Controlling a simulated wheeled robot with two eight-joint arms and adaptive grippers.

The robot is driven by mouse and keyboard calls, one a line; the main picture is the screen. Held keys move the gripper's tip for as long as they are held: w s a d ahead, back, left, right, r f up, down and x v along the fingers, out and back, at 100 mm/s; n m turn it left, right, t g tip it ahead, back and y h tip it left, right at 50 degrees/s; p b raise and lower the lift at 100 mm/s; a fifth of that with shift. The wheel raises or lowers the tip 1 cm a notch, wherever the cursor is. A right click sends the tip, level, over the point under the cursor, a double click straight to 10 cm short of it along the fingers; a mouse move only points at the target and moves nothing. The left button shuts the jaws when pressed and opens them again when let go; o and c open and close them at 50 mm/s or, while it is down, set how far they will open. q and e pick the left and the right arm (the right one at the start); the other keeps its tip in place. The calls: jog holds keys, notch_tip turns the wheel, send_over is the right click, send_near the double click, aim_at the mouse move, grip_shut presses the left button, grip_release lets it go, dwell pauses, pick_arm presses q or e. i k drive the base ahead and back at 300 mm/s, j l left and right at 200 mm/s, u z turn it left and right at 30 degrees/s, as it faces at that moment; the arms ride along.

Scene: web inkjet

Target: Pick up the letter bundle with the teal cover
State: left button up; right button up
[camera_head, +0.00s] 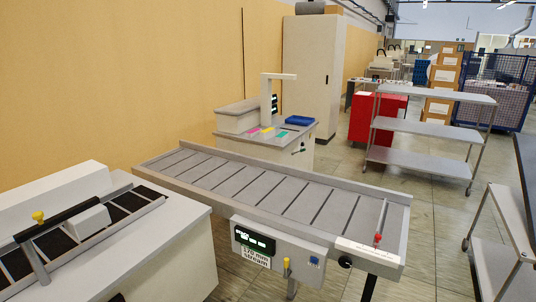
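No bundle that I can clearly make out as the letter bundle with the teal cover shows. A small flat teal item (276,136) lies on the grey workstation top beyond the conveyor, too small to tell what it is. The conveyor (262,190) in front of me runs from the left to the right front and its slatted bed is empty. Neither of my grippers is in view.
A blue tray (300,120) sits on the workstation (262,147). A white machine (165,235) stands at left front. A control box (275,250) hangs on the conveyor's near side. Shelf carts (425,125) stand right. Tiled floor (385,185) is clear between conveyor and carts.

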aim_at(280, 138)
jog(key=i, duration=2.45)
